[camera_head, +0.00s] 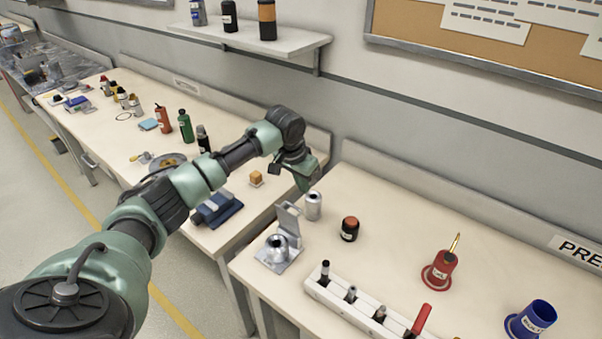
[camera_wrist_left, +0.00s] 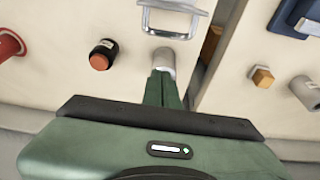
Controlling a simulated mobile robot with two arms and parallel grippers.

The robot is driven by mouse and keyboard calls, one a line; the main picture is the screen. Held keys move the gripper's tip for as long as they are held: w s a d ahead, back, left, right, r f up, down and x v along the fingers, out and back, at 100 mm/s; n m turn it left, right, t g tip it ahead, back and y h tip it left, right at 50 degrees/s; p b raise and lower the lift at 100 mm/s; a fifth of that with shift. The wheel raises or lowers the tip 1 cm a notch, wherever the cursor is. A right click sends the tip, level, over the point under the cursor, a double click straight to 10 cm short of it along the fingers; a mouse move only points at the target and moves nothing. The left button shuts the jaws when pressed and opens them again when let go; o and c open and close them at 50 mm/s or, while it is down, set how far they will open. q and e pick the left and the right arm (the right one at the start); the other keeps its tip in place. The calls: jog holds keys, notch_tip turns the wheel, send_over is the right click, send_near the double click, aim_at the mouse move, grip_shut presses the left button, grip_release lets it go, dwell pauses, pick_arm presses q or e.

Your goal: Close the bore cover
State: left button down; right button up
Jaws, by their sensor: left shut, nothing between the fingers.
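The bore fixture is a grey metal plate (camera_head: 293,257) with a round bore part (camera_head: 277,245) on it, near the left front of the right-hand bench. Its cover (camera_head: 289,219) stands raised, upright along the fixture's back side. In the left wrist view a grey bracket-like part at the top edge appears to be the cover (camera_wrist_left: 173,36). My left gripper (camera_head: 304,186) is shut and empty. It points down behind the cover, apart from it, near a silver can (camera_head: 314,207). In the left wrist view its fingers (camera_wrist_left: 163,90) overlap the can's edge; contact cannot be told.
On this bench stand a dark jar with an orange lid (camera_head: 349,230), a white rack (camera_head: 352,300) with several tools, a red holder (camera_head: 438,272) and a blue cup (camera_head: 530,320). A gap separates it from the left bench, with an orange block (camera_head: 256,177).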

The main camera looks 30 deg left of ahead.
aim_at(292, 216)
pick_arm(q)
jog(key=s+f+p, duration=0.2)
jog(key=f+p, duration=0.1)
jog(key=shift+s+a+f, duration=0.1)
jog(key=shift+s+f, duration=0.1)
jog(key=shift+s, duration=0.15)
pick_arm(e)
jog(key=r, duration=0.1)
jog(key=w+r, duration=0.2)
jog(key=shift+a+r, duration=0.1)
jog(key=shift+a, duration=0.2)
